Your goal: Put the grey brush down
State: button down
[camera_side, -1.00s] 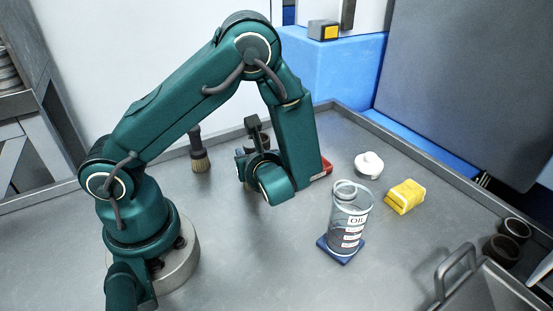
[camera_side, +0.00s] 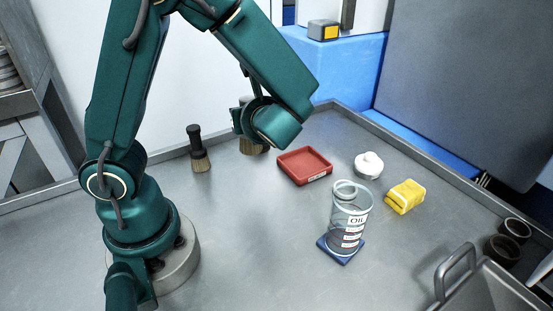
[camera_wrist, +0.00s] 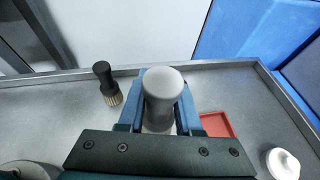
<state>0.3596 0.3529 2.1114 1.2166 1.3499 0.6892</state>
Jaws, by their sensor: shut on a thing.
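The grey brush (camera_wrist: 163,88) stands upright in my gripper (camera_wrist: 162,112), its smooth handle between the two blue jaws in the wrist view. In the side view, its pale bristles (camera_side: 253,147) show below my gripper, pointing down at the table near the back edge. My arm hides part of the brush there. I cannot tell whether the bristles touch the table. My gripper is shut on the handle. An empty red tray (camera_side: 304,167) lies to the right of the brush; part of it shows in the wrist view (camera_wrist: 217,125).
A black-handled brush (camera_side: 197,148) stands to the left. The table's middle is clear.

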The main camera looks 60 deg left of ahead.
jog(key=s+d+f+n+g+h, duration=0.2)
jog(key=s+d+n+g+h, duration=0.35)
jog(key=s+n+g, duration=0.3)
jog(key=s+d+f+n+g+h, duration=0.2)
jog(key=s+d+n+g+h, duration=0.2)
jog(key=s+d+n+g, duration=0.35)
jog(key=w+d+r+n+h, duration=0.2)
jog(key=d+r+n+h, duration=0.1)
jog(key=d+n+h, duration=0.45)
jog(key=w+r+n+t+h, duration=0.3)
jog(key=w+n+t+h, duration=0.2)
jog(key=w+n+h, duration=0.25)
jog(key=shift+n+t, duration=0.3)
jog(key=shift+n, duration=0.1)
jog(key=shift+s+d+f, duration=0.9)
jog(key=shift+d+f, duration=0.8)
jog(key=shift+f, duration=0.2)
jog(key=shift+s+d+f, duration=0.95)
jog(key=shift+d+f, duration=0.8)
jog(key=shift+f, duration=0.2)
jog(key=shift+s+d+f, duration=0.9)
jog(key=shift+d+f, duration=0.8)
jog(key=shift+f, duration=0.2)
jog(key=shift+f, duration=0.1)
